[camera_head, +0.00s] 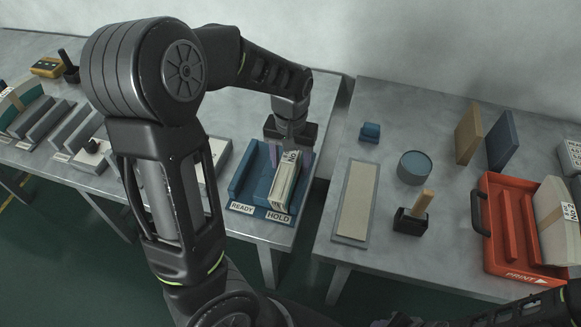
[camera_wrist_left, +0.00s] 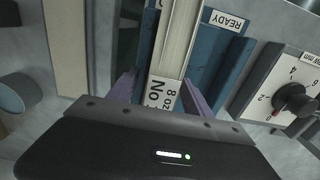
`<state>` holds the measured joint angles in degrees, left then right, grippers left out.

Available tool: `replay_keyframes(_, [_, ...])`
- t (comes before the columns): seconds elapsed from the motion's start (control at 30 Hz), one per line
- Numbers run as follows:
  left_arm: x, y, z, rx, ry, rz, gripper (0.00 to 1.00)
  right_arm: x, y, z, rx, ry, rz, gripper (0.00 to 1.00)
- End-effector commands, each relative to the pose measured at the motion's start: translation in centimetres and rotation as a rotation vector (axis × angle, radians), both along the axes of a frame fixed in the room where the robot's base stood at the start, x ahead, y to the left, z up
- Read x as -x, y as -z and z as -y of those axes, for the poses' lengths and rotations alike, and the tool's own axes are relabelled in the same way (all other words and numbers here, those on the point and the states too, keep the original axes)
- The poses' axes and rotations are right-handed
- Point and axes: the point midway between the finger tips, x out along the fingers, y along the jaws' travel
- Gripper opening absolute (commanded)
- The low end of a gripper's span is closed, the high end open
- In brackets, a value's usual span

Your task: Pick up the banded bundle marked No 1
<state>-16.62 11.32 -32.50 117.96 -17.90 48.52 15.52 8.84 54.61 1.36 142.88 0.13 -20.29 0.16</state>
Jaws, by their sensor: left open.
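A banded bundle of pale sheets (camera_head: 287,182) stands on edge in the HOLD side of a blue two-slot tray (camera_head: 239,188). My left gripper (camera_head: 291,156) is over the bundle's far end. Its purple fingers are open, one on each side of the bundle, as the left wrist view (camera_wrist_left: 158,95) shows. I cannot tell whether they touch it. Dark parts of my right arm lie along the bottom right edge; its jaw is not clear.
The READY slot beside the bundle looks empty. A gap separates this table from the right one, which holds a pale mat (camera_head: 356,200), a round tin (camera_head: 414,167), a stamp (camera_head: 411,219) and a red PRINT tray (camera_head: 497,256) with another bundle (camera_head: 556,221). A dial box (camera_wrist_left: 283,92) stands nearby.

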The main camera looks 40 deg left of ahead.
Motion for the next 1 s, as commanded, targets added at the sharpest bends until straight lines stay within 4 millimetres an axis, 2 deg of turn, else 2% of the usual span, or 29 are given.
replay_keyframes(0.1, [0.09, 1.35, -0.01, 0.001, -0.002, -0.002, 0.58, 0.02, -0.03, 0.01, 0.000, 0.000, 0.000, 0.36])
replay_keyframes(0.17, [0.07, 1.58, -0.03, 0.001, -0.003, -0.001, 0.58, 0.02, -0.03, 0.01, 0.001, 0.000, 0.000, 0.36])
replay_keyframes(0.73, [0.03, 1.57, -0.01, 0.001, -0.002, 0.000, 0.58, 0.03, -0.02, 0.00, 0.000, 0.000, -0.001, 0.36])
replay_keyframes(1.0, [0.02, 1.57, 0.00, 0.001, -0.001, 0.000, 0.37, 0.02, -0.02, 0.00, 0.000, 0.000, 0.000, 0.36])
